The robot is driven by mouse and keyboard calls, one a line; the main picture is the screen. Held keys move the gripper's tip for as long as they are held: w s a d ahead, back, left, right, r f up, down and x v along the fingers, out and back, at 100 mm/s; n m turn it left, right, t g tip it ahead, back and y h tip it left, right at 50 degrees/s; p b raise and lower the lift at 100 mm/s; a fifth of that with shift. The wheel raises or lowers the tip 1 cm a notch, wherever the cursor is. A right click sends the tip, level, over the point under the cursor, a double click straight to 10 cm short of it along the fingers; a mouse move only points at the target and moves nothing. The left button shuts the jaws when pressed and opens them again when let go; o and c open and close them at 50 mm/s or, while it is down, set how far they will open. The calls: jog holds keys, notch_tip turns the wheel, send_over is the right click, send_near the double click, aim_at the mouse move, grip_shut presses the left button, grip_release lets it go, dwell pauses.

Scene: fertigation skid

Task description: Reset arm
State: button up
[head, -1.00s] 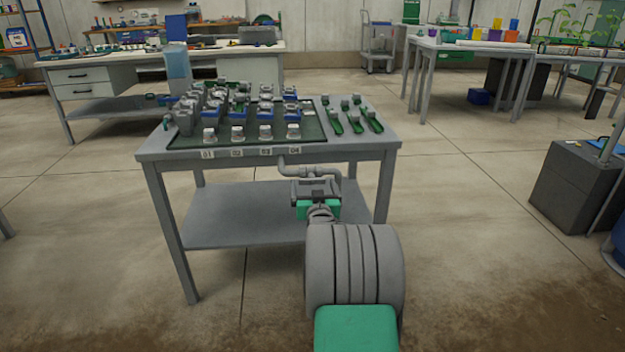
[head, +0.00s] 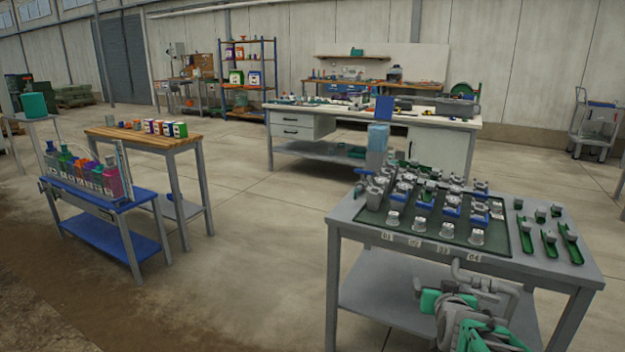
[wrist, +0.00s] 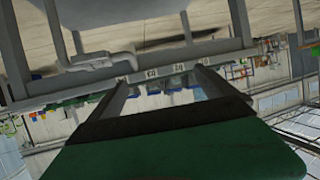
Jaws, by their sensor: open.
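My arm shows at the lower right of the head view, folded low in front of the grey skid table (head: 345,215). My gripper (head: 478,290) is near a grey pipe (head: 462,268) at the table's front edge; its fingers are hard to make out there. In the wrist view, my gripper (wrist: 163,88) shows two grey fingers spread apart, with nothing between them. The pipe (wrist: 95,62) and the table's numbered labels (wrist: 150,73) appear beyond the fingers. I cannot tell whether the arm touches the pipe.
A green tray (head: 400,228) with several valve-like blocks lies on the skid table, beside green strips (head: 548,238). A blue bench with bottles (head: 130,203) and a wooden-topped table (head: 140,138) stand left. A white workbench (head: 350,112) stands behind. The floor between is clear.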

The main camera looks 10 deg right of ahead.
jog(key=s+a+r+n+g+y+p, duration=0.2)
jog(key=s+a+r+g+y+p, duration=0.15)
jog(key=a+r+p, duration=0.6)
jog(key=s+a+r+n+g+p, duration=0.1)
jog(key=s+a+r+g+p, duration=0.2)
jog(key=s+a+r+p, duration=0.2)
jog(key=s+a+r+n+g+y+p, duration=0.1)
jog(key=s+a+r+g+p, duration=0.2)
jog(key=s, duration=1.1)
jog(key=a+r+p, duration=0.3)
jog(key=a, duration=0.3)
jog(key=shift+s+a+r+n, duration=0.15)
jog(key=shift+a+r+n, duration=0.15)
jog(key=shift+c, duration=0.3)
